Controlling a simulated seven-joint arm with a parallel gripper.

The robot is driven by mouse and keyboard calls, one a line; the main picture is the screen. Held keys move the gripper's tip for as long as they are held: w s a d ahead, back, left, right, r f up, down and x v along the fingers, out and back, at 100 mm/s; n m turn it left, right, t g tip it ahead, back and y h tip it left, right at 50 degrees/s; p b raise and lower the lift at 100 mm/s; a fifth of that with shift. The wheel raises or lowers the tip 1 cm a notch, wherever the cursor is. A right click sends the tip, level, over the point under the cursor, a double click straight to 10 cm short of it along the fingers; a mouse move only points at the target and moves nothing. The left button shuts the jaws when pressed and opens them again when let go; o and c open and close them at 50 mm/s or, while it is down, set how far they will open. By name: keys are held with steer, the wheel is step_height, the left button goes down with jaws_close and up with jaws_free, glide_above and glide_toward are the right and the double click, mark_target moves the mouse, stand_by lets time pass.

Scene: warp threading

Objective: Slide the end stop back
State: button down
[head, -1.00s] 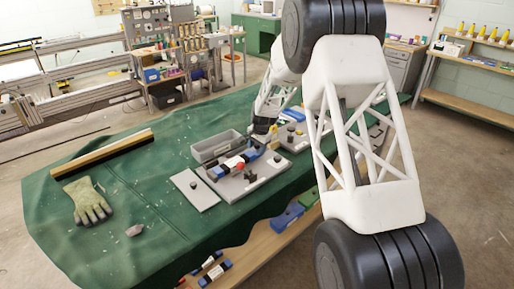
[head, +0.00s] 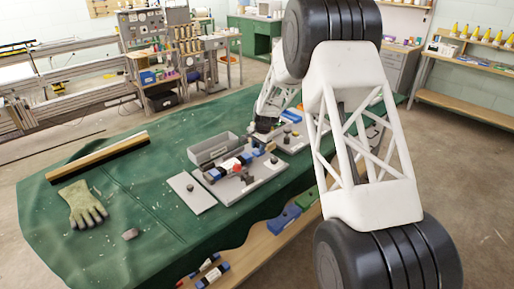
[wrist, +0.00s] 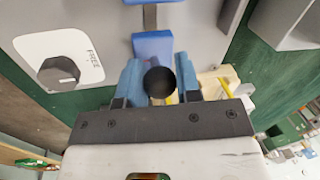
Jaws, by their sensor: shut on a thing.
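In the wrist view my gripper (wrist: 158,82) has its two blue fingers on either side of a round black knob (wrist: 159,83) and is shut on it. Just beyond the fingers is a blue block (wrist: 153,45), with a dark bar (wrist: 150,17) running from it to another blue part at the top edge. I cannot tell for certain which of these parts is the end stop. The grey board (wrist: 95,18) lies beneath. In the head view my gripper (head: 265,127) is small, behind the grey tray, and its fingertips are unclear.
A dark knob (wrist: 59,74) on a white label reading FREE sits left of the gripper. The head view shows a grey tray (head: 213,149), a white plate (head: 192,194), a glove (head: 83,206) and a wooden bar (head: 98,157). The cloth's left part has free room.

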steer(key=c, duration=0.8)
jaws_free()
steer(key=shift+r, duration=0.15)
steer(key=r, duration=0.2)
steer(key=d+r, duration=0.1)
steer(key=r, duration=0.4)
steer(key=shift+s+d+r, duration=0.15)
steer(key=shift+s+r, duration=0.1)
steer(key=shift+s, duration=0.15)
